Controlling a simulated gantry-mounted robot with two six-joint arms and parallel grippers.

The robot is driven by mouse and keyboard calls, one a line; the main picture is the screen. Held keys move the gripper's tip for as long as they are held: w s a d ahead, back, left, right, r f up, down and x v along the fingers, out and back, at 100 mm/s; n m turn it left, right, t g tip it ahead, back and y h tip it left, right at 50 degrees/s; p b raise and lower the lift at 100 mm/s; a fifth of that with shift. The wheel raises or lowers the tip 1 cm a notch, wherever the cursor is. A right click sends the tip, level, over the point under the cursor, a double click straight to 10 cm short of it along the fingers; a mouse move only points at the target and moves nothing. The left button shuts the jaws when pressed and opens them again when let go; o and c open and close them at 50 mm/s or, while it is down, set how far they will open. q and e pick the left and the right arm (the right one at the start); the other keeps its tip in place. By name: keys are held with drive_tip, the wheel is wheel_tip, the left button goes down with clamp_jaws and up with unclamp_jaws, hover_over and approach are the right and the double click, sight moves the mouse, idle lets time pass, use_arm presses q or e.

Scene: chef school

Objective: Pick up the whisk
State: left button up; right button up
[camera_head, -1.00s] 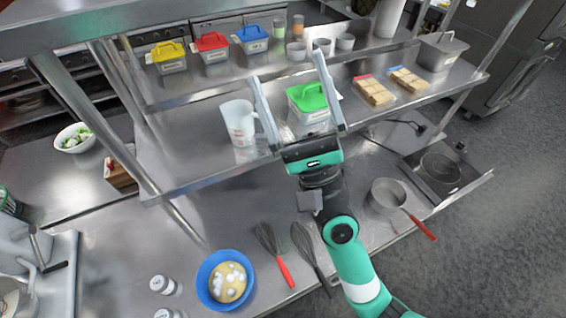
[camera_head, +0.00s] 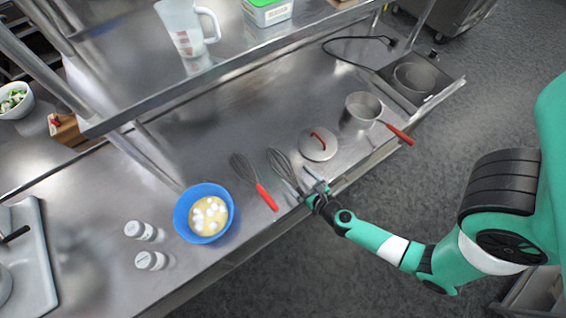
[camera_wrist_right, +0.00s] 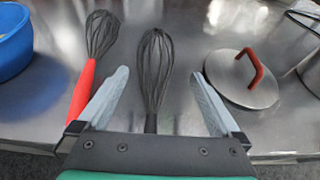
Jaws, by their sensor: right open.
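Two whisks lie side by side on the steel counter. The red-handled whisk (camera_head: 255,183) is left of the black whisk (camera_head: 279,163). In the right wrist view the black whisk (camera_wrist_right: 154,75) lies between the spread fingers, its handle running under the gripper body. The red-handled whisk (camera_wrist_right: 90,60) lies outside the left finger there. My right gripper (camera_head: 305,186) is open and empty at the counter's front edge, over the black whisk's handle end. I cannot tell whether it touches the handle. My left gripper is out of view.
A blue bowl (camera_head: 179,213) with pale contents and two white-capped shakers (camera_head: 150,260) stand to the left. A lid with a red handle (camera_head: 318,146) and a saucepan (camera_head: 361,108) are to the right. A shelf edge (camera_head: 215,78) overhangs the back.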

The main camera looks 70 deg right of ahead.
sight(284, 165)
drive_tip(key=x, duration=0.3)
drive_tip(key=shift+w+d, duration=0.1)
drive_tip(key=shift+w, duration=0.15)
drive_tip(key=shift+w+d+f, duration=0.1)
drive_tip(key=shift+w+f, duration=0.15)
drive_tip(key=b+x, duration=0.1)
drive_tip(key=x, duration=0.3)
drive_tip(key=shift+w+b, duration=0.3)
drive_tip(key=shift+w, duration=0.1)
drive_tip(key=c, duration=1.5)
drive_tip(key=shift+r+p, duration=0.65)
wheel_tip(284, 165, up, 3)
drive_tip(key=p, duration=0.2)
drive_tip(key=shift+f+p, duration=0.1)
drive_tip(key=shift+p, duration=0.2)
drive_tip(key=a+r+p, duration=0.1)
drive_tip(key=s+a+r+p, duration=0.1)
drive_tip(key=a+r+p, duration=0.1)
drive_tip(key=r, duration=0.1)
drive_tip(key=shift+s+a, duration=0.2)
drive_tip(key=shift+s, duration=0.1)
drive_tip(key=s+a+r, duration=0.4)
drive_tip(key=a+r, duration=0.1)
drive_tip(key=a, duration=0.4)
drive_tip(key=shift+s, duration=0.3)
